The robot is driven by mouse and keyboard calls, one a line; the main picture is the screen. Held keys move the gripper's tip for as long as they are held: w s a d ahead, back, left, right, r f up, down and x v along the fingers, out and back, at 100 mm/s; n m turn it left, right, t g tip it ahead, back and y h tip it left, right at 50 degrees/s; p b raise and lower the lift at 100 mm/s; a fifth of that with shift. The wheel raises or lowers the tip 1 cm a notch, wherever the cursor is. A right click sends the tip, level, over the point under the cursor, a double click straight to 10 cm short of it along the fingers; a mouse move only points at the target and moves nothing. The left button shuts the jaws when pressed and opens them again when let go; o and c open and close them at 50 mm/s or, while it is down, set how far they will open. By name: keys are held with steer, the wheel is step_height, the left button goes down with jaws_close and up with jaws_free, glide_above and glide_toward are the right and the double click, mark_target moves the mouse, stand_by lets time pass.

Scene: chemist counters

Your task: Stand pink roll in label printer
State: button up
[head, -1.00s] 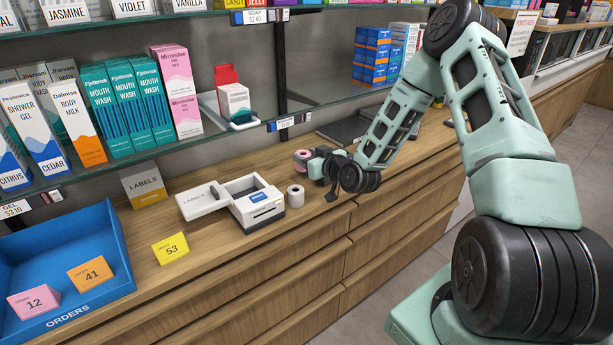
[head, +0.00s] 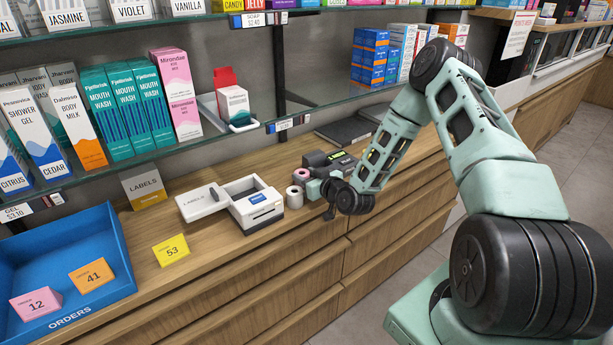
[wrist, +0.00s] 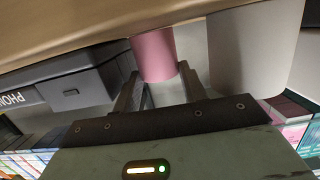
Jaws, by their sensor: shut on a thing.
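The label printer (head: 262,211) is a white box on the wooden counter with its lid (head: 200,205) swung open to the left. Its bay is open at the top and looks empty. The pink roll (head: 301,174) is right of the printer, behind a white roll (head: 294,197). My gripper (head: 312,182) is shut on the pink roll, which shows between the fingers in the wrist view (wrist: 154,56). The pink roll is close to the counter; I cannot tell whether it touches. The white roll shows beside it in the wrist view (wrist: 256,48).
A dark phone box (wrist: 73,85) is behind my gripper. The blue orders tray (head: 60,290) is at the left. A glass shelf with boxes hangs above the counter.

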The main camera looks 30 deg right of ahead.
steer(key=o, duration=1)
steer(key=shift+d+p, duration=0.15)
steer(key=shift+p, duration=0.15)
